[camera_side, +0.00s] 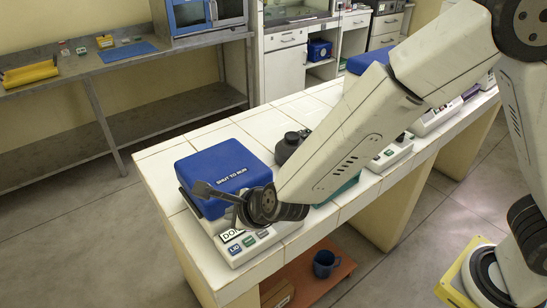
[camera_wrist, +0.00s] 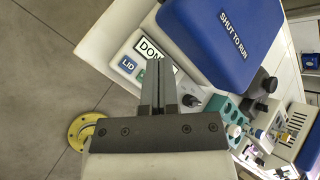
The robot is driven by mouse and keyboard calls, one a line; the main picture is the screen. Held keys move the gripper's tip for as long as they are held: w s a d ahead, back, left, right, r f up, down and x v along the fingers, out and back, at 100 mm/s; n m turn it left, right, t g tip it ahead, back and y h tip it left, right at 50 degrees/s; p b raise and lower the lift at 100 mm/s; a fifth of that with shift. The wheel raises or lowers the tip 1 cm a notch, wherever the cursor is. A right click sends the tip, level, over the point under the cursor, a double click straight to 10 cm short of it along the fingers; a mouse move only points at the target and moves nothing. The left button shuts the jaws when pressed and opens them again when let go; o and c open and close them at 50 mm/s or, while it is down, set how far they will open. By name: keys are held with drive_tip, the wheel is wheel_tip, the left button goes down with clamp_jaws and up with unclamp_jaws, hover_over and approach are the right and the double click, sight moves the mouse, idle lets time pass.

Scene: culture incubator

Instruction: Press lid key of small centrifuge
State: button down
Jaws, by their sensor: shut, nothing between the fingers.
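The small centrifuge (camera_side: 213,230) stands at the near left end of the white tiled bench. Its blue lid (camera_side: 222,175), marked SHUT TO RUN, is down; it also shows in the wrist view (camera_wrist: 228,40). The blue LID key (camera_side: 235,249) is on the front panel, beside green keys (camera_side: 249,241) and a display partly hidden by my gripper. My gripper (camera_side: 200,189) is shut and empty above the front of the centrifuge. In the wrist view my fingertips (camera_wrist: 159,62) cover part of the display, just right of the LID key (camera_wrist: 128,65). I see no contact with the key.
A black round device (camera_side: 290,146) and a teal rack (camera_side: 343,191) stand right of the centrifuge. Another keyed device (camera_side: 391,155) is farther along the bench. A blue mug (camera_side: 325,263) sits on the lower shelf. The floor left of the bench is clear.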

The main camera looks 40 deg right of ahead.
sight(238, 250)
drive_tip(key=shift+f, duration=0.2)
drive_tip(key=shift+f, duration=4.2)
drive_tip(key=shift+f, duration=0.8)
drive_tip(key=shift+r, duration=0.15)
idle(0.3)
drive_tip(key=shift+r, duration=0.65)
drive_tip(key=shift+r, duration=0.1)
drive_tip(key=shift+r, duration=2.4)
